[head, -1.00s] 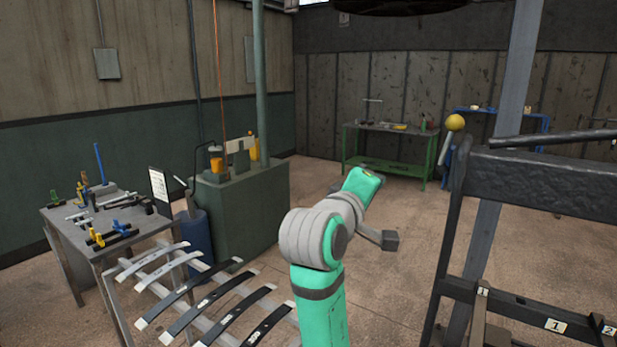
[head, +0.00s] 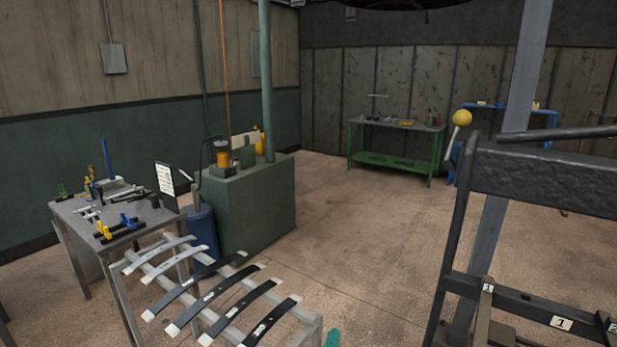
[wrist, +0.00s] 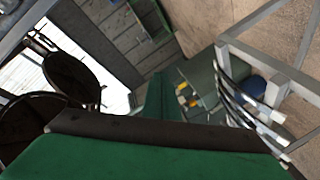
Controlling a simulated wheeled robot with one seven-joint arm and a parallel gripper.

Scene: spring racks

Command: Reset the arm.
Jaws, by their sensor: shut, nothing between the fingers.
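My arm has almost left the head view; only a small teal tip of it (head: 333,339) shows at the bottom edge, right of the spring rack. In the wrist view a broad green surface with a dark band (wrist: 150,150), part of my own arm, fills the bottom. The wrist view is strongly tilted, with the room seen at an angle.
The spring rack (head: 313,327) with several dark leaf springs stands low in front. A grey tool table (head: 75,222) and a green cabinet (head: 262,205) are at left. A dark frame (head: 540,185) stands at right. Floor between is open.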

